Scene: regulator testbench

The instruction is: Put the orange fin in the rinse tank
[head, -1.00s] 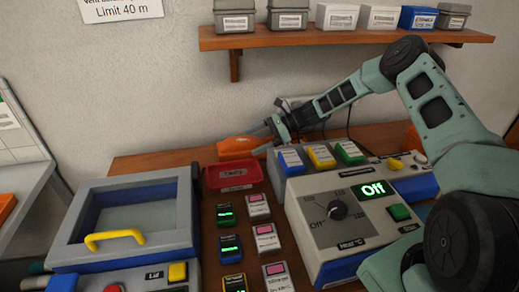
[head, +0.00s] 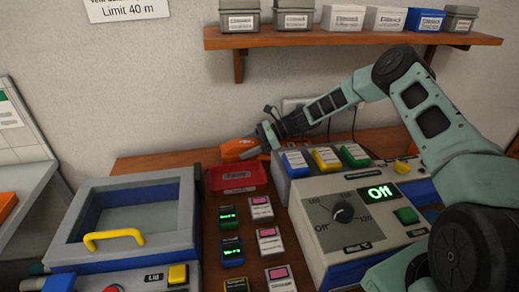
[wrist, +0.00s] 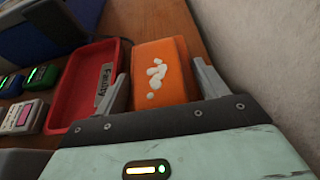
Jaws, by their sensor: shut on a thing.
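The orange fin (head: 236,149) lies at the back of the bench, behind a red tray. In the wrist view the fin (wrist: 160,72) is a broad orange piece with white marks, between my two grey fingers. My gripper (wrist: 162,82) is shut on it; in the head view my gripper (head: 257,143) covers the fin's right part. The likely rinse tank is the grey and blue box (head: 180,222) at the left. Its windowed lid with a yellow handle (head: 113,238) looks closed.
The red tray (head: 210,180), labelled "Faulty" in the wrist view, sits right beside the fin. Several small gauges (head: 230,250) stand in the middle. A heater box reading "Off" (head: 350,235) is at the right. A shelf (head: 350,41) with boxes hangs above.

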